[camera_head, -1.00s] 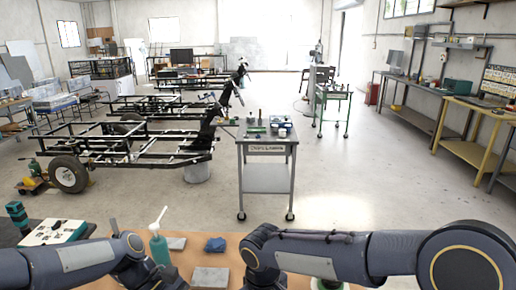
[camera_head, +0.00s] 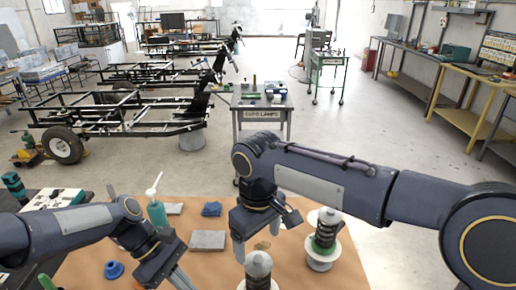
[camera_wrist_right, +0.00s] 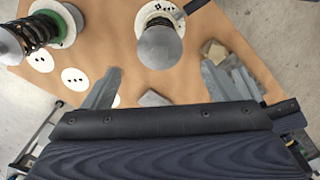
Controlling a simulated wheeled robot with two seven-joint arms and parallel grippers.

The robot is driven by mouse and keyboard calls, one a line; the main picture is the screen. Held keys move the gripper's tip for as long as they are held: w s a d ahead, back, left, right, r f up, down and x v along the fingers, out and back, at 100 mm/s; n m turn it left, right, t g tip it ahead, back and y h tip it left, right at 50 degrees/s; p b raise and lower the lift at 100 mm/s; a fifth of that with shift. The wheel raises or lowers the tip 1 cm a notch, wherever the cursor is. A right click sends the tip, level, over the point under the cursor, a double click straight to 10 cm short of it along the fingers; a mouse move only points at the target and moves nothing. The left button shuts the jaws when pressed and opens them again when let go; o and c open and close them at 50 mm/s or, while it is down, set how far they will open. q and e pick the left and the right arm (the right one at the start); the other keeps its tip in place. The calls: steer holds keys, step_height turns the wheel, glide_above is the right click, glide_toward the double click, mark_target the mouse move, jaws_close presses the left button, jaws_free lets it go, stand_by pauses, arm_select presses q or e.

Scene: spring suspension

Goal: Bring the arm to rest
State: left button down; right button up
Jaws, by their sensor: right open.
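My right arm crosses the head view from the right. Its gripper (camera_head: 264,232) hangs over the brown bench top, fingers apart with nothing between them. In the right wrist view its open fingers (camera_wrist_right: 165,88) sit over the bench, near but apart from a grey-domed spring unit (camera_wrist_right: 160,45). One spring unit (camera_head: 323,235) with a green ring stands upright on a white round base. Another (camera_head: 258,268) stands nearer, cut by the lower edge. My left gripper (camera_head: 172,272) is low over the bench at the left; its fingertips are partly cut off.
The bench top (camera_head: 95,270) carries a white-topped pump bottle (camera_head: 156,205), a grey block (camera_head: 207,240), a blue cloth (camera_head: 211,209) and a blue ring (camera_head: 114,270). White discs (camera_wrist_right: 75,78) lie beside the spring units. A grey cart (camera_head: 262,114) stands beyond, with open floor around it.

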steer(key=s+d+r+m+t+y, duration=0.15)
steer(key=s+d+m, duration=0.35)
steer(key=d, duration=0.9)
arm_select(q)
steer(key=s+a+r+m+t+y, duration=0.1)
steer(key=s+a+r+m+t, duration=0.1)
steer(key=s+m+t, duration=0.2)
steer(key=s+a+r+m+t+y, duration=0.2)
steer(key=s+r+m+t, duration=0.1)
steer(key=s+m, duration=0.4)
steer(key=shift+s+a+m+t, duration=0.35)
steer(key=shift+s+m+t, duration=0.05)
steer(key=shift+s+t, duration=0.45)
arm_select(e)
steer(key=s+d+f+m+t+y, duration=0.1)
steer(key=s+d+f+m+t, duration=0.1)
steer(key=s, duration=0.4)
steer(key=s+d+f+m+t+y, duration=0.1)
steer(key=s+d+f+m+t, duration=0.1)
steer(key=s, duration=0.5)
step_height(320, 180, down, 2)
steer(key=d+m, duration=0.1)
steer(key=d, duration=0.1)
steer(key=shift+d+f+m, duration=0.2)
steer(key=shift+d+m, duration=0.1)
steer(key=shift+m, duration=0.1)
